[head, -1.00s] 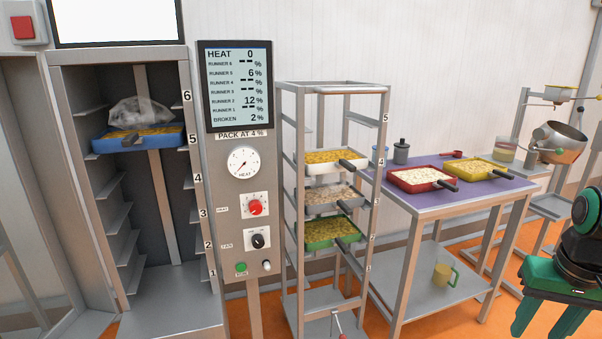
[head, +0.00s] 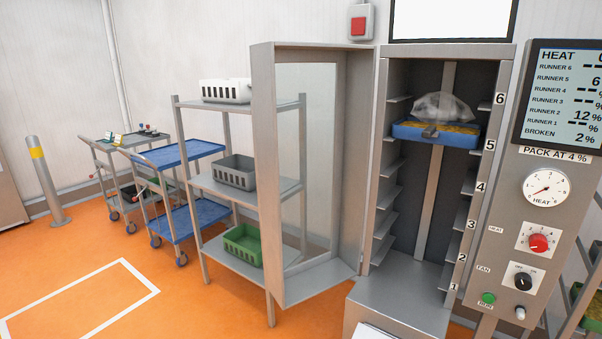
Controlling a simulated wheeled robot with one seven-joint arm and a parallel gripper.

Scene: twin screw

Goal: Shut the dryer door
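The dryer (head: 405,295) is a tall grey cabinet with numbered runners, standing right of centre. Its door (head: 263,170), a grey frame around a clear pane, stands wide open, swung out to the left of the cabinet. A blue tray (head: 408,131) with yellow pieces and a clear plastic bag (head: 443,106) on it sits on runner 5. The other runners look empty. I see no handle clearly on the door. My gripper is not in view.
A shelf rack (head: 237,188) with white, grey and green crates stands just left of and behind the door. Two carts stand further left. The control panel (head: 540,200) is right of the dryer. The orange floor (head: 110,285) at front left is clear.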

